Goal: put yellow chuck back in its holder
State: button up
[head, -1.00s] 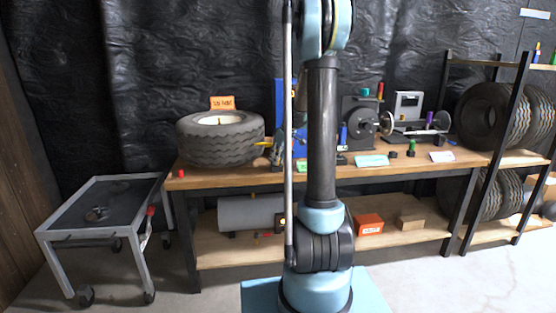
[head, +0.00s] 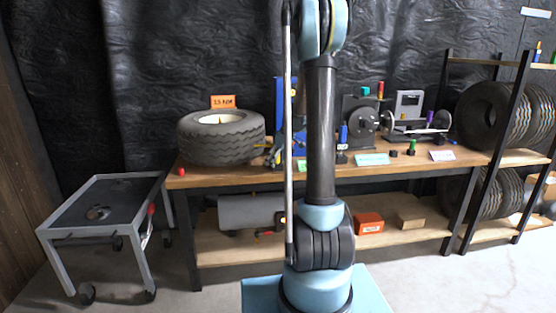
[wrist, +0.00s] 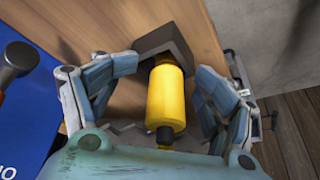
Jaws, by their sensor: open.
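In the wrist view, the yellow chuck (wrist: 166,98) is a cylinder with a black tip toward the camera. Its far end meets a dark block-shaped holder (wrist: 158,42) on the wooden bench top; whether it is fully seated cannot be told. My gripper (wrist: 165,70) is open, with one blue-grey finger on each side of the chuck and visible gaps between. In the head view, my arm's column blocks part of the bench, and neither my gripper nor the yellow chuck can be made out clearly.
A blue panel (wrist: 25,105) stands close at the left in the wrist view. The wooden bench (head: 230,180) holds a tyre (head: 222,140) and several tools. A grey cart (head: 105,200) stands left, a tyre rack (head: 500,150) right.

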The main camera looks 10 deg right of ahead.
jog(key=shift+o, duration=0.4)
jog(key=shift+w+d+r, duration=0.1)
jog(key=shift+w+d, duration=0.05)
jog(key=shift+d, duration=0.05)
jog(key=shift+s+r, duration=0.25)
jog(key=shift+r, duration=0.1)
jog(key=c, duration=0.3)
